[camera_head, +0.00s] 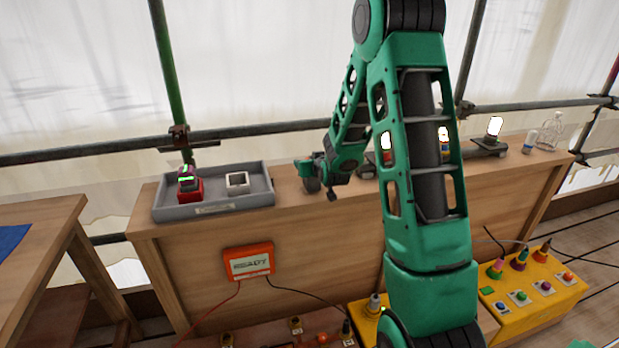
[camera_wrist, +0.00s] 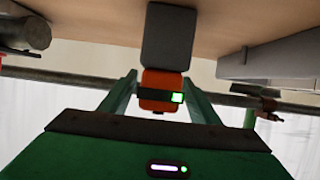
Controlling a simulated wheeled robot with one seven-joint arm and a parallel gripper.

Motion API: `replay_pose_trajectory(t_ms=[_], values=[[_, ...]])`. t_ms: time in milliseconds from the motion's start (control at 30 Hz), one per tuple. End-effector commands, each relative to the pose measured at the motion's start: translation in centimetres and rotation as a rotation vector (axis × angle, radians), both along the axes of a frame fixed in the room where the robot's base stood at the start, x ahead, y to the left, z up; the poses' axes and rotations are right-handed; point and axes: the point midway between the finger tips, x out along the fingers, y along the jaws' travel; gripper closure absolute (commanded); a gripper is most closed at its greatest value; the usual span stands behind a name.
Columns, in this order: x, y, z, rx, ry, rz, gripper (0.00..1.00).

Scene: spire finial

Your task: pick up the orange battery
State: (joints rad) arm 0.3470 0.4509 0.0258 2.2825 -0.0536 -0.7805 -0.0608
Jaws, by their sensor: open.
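The orange battery (camera_wrist: 160,78) shows in the wrist view, with a dark band and a lit green light. It lies between the two fingers of my gripper (camera_wrist: 160,95), against a dark grey block (camera_wrist: 169,35) on the bench side. The fingers stand apart on either side of it; whether they touch it I cannot tell. In the head view my gripper (camera_head: 318,180) is low over the wooden bench, right of the grey tray. I cannot make out the orange battery there.
The grey tray (camera_head: 240,202) holds a red block (camera_head: 190,193) with a green light and a small white-framed box (camera_head: 237,180). An orange-red box (camera_head: 248,262) is on the bench front. Lit units (camera_head: 494,128) and a clear bottle (camera_head: 553,132) stand to the right.

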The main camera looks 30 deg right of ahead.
Motion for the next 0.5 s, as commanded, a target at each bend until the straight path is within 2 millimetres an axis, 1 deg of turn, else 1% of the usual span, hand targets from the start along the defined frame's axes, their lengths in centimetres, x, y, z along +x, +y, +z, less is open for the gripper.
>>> replay_pose_trajectory(t_ms=[100, 367, 400, 467, 500], values=[[0.79, -0.29, -0.39, 0.0, 0.001, -0.001, 0.44], [0.92, -0.35, -0.44, 0.0, 0.0, -0.001, 0.44], [0.91, -0.35, -0.43, 0.0, 0.0, -0.001, 0.53], [0.91, -0.35, -0.43, 0.0, 0.0, -0.001, 0.68], [0.91, -0.35, -0.43, 0.0, 0.0, -0.001, 0.77]])
